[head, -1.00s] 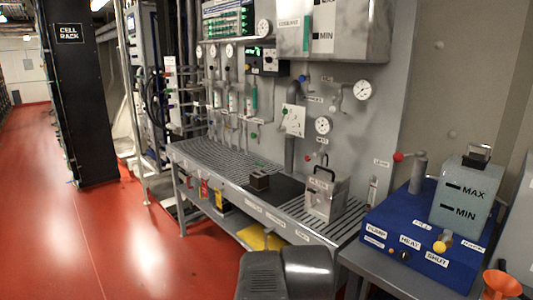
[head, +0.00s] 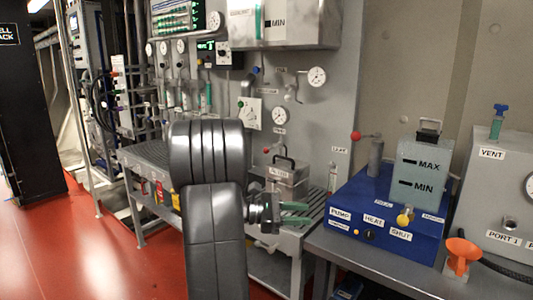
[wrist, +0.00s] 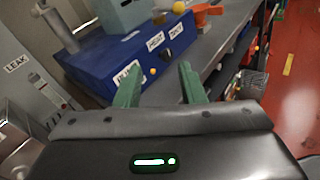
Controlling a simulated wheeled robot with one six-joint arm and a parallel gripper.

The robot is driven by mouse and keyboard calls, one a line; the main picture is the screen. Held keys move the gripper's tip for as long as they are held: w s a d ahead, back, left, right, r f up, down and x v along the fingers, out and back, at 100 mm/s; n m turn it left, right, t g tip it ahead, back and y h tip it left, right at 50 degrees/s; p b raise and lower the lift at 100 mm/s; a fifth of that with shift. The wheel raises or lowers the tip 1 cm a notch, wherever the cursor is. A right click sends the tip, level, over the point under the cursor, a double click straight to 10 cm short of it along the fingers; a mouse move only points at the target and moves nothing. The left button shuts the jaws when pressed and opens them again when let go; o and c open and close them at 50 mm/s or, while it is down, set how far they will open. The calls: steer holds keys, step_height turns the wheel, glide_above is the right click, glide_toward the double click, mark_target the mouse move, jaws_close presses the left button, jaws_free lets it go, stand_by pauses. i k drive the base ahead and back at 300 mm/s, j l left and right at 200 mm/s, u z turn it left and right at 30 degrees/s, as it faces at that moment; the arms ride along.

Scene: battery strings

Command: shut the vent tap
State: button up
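The vent tap (head: 499,119) is a small teal post with a blue cross handle. It stands on top of the grey box (head: 477,180), above a VENT label, at the right of the head view. My gripper (head: 306,213) has green fingers and is in front of the bench, well left of the tap. In the wrist view my gripper (wrist: 159,70) has its fingers apart with nothing between them. I cannot make out the tap in the wrist view.
A blue unit (head: 385,215) with a grey MAX/MIN tank (head: 420,172) stands between my gripper and the vent box. An orange funnel (head: 463,251) and a black hose (head: 505,269) are in front of the box. A red-knobbed lever (head: 357,136) sticks up behind the blue unit.

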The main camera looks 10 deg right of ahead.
mark_target(265, 150)
steer(key=i+j, duration=0.8)
steer(key=i, duration=0.15)
steer(key=i+l, duration=0.2)
steer(key=i, duration=0.2)
steer(key=i+l, duration=0.2)
steer(key=i, duration=0.15)
